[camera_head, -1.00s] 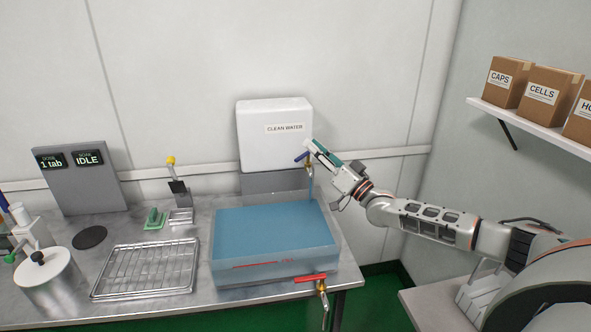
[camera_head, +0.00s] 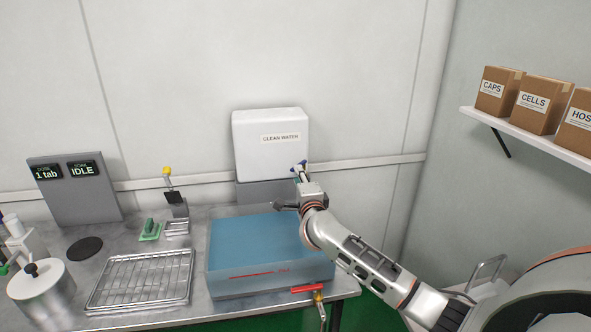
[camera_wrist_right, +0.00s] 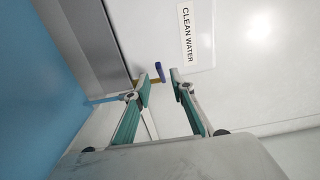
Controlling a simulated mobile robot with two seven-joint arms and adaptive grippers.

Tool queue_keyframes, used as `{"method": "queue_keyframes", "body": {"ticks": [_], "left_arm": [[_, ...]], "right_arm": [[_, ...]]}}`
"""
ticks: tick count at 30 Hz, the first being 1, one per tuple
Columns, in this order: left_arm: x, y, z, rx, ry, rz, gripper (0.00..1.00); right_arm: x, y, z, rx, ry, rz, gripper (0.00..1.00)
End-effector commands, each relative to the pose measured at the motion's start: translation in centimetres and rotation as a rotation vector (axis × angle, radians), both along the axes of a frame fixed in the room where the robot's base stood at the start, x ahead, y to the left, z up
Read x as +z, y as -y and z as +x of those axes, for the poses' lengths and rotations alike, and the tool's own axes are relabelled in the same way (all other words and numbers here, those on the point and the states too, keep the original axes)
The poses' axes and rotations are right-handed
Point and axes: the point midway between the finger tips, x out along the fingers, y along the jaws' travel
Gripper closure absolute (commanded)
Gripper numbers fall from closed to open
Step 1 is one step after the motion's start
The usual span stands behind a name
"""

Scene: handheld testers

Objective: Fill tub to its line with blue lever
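The clear tub (camera_head: 222,288) stands on the bench with blue water in it. A red line (camera_head: 252,275) marks its front wall; I cannot tell exactly how the water sits against it. The white clean water tank (camera_head: 262,150) is behind it. Its blue lever (camera_wrist_right: 157,71) shows in the right wrist view, just past the fingertips, and as a small blue spot in the head view (camera_head: 303,163). My right gripper (camera_wrist_right: 165,82) has its fingers apart with nothing clamped between them. A pale blue streak (camera_wrist_right: 106,98) runs from the tap toward the tub. My left gripper is out of view.
A red lever (camera_head: 308,289) on a brass drain tap sticks out at the tub's front right. A wire rack (camera_head: 140,280), a lidded pot (camera_head: 40,285) and a yellow-knobbed lever (camera_head: 167,171) are to the left. A shelf with boxes (camera_head: 542,105) is at right.

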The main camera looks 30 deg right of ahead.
Motion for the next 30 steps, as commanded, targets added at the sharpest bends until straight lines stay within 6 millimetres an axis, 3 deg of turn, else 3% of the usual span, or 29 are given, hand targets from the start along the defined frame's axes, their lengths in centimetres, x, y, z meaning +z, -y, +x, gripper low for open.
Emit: {"method": "queue_keyframes", "body": {"ticks": [6,12,24,27,30], "left_arm": [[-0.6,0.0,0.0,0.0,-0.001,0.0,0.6],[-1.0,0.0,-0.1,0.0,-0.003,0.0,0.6],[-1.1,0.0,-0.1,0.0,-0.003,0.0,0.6],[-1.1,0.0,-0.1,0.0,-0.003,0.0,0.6],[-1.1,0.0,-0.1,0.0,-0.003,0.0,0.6]], "right_arm": [[0.0,1.1,3.3,-0.001,0.001,0.001,0.76],[0.0,1.8,5.2,0.0,0.001,0.0,0.76],[0.0,2.0,5.7,0.001,0.001,-0.001,0.76],[0.0,2.0,5.7,0.001,0.001,-0.001,1.0],[0.0,2.0,5.7,0.001,0.001,-0.001,1.0]]}}
